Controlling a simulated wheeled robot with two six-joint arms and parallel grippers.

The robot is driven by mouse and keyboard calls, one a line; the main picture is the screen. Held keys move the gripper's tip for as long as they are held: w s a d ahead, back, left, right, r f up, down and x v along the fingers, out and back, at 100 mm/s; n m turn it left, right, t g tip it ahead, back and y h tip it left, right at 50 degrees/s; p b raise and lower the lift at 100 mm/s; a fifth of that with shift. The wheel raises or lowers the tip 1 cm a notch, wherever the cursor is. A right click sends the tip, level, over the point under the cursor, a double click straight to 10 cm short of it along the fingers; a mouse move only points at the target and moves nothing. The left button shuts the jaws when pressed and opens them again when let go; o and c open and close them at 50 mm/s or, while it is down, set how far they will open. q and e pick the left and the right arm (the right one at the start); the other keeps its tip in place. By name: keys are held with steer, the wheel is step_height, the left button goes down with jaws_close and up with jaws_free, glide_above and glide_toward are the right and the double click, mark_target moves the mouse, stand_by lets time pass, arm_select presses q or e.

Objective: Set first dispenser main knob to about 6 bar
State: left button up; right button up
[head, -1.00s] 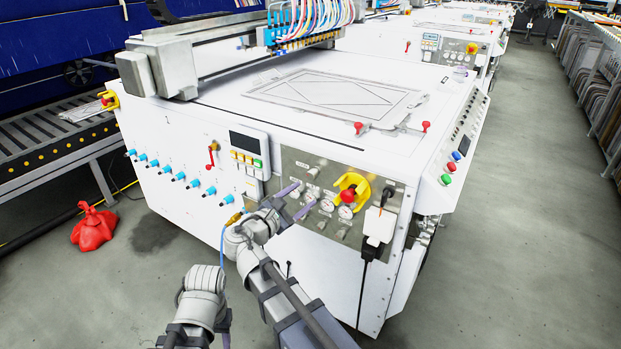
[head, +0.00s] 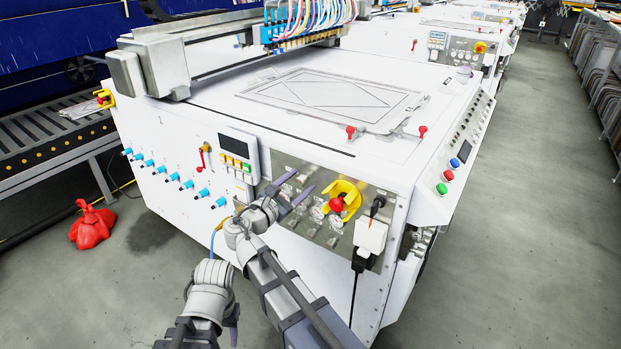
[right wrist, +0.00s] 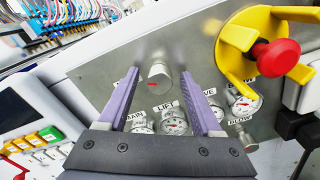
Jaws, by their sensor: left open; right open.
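The first dispenser's steel panel (head: 372,183) is on the front of the white machine. In the right wrist view a silver knob (right wrist: 158,74) with a red mark stands between my right gripper's fingers, with clear space at both sides; I take it as the main knob. Below it are small gauges, among them the LIFT gauge (right wrist: 174,122) and one labelled AIN, partly hidden, at left (right wrist: 141,127). Their readings are too small to tell. My right gripper (head: 295,186) is open in front of the panel and covers the knob in the head view. My left gripper (head: 232,325) hangs low, away from the panel, open.
A red emergency button (head: 336,205) in a yellow guard (head: 349,194) sits right of the knob; it also shows in the right wrist view (right wrist: 277,57). A white plug box (head: 371,235) is further right. A keypad (head: 237,152) is at left. Floor at right is clear.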

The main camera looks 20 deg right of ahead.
steer(key=shift+w+d, duration=0.15)
steer(key=shift+c, duration=0.3)
jaws_close()
